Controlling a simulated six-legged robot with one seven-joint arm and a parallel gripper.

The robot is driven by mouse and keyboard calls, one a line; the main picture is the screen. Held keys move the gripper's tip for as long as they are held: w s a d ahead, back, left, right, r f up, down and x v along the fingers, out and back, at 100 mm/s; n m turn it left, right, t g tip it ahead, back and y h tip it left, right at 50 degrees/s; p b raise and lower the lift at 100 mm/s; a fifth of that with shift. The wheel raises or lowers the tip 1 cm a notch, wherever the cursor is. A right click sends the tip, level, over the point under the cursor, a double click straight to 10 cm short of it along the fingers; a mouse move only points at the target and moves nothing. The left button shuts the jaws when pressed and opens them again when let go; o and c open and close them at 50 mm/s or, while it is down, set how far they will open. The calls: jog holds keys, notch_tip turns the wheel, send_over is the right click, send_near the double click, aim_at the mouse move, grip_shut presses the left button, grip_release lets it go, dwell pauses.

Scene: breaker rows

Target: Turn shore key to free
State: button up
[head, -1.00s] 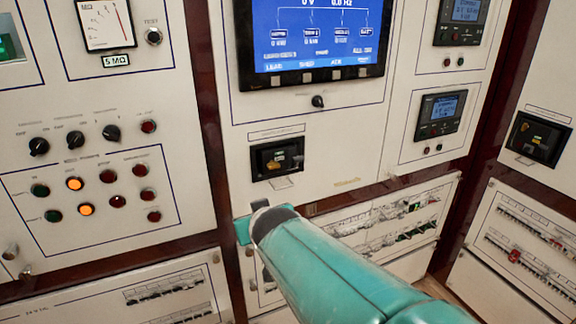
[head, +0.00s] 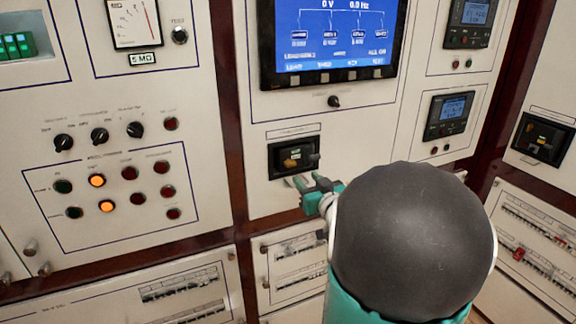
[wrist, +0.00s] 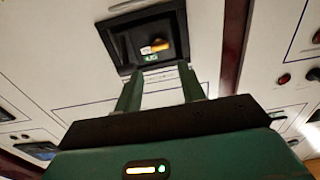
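A black recessed switch box (head: 280,146) with a yellow-orange key handle (head: 292,162) is set in the middle panel, below the big blue screen. The labels are too small to read, so I cannot confirm that this is the shore key. In the wrist view the box (wrist: 122,46) is straight ahead, with the orange handle (wrist: 160,45) and a small green marking below it. My gripper (wrist: 160,70) is open, its two green fingers apart and empty, just short of the box's lower edge. In the head view my gripper (head: 300,183) is just below the box; my arm hides part of the panel.
A similar black switch box (head: 543,138) with a yellow handle is on the right panel. Black knobs (head: 99,135) and lit orange lamps (head: 97,181) are on the left panel. Breaker rows (head: 180,284) run along the bottom. A small knob (head: 334,101) is under the screen.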

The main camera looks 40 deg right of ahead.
aim_at(292, 164)
jog(key=x, duration=0.9)
jog(key=shift+w+d+f, duration=0.1)
jog(key=shift+w, duration=0.15)
jog(key=c, duration=0.7)
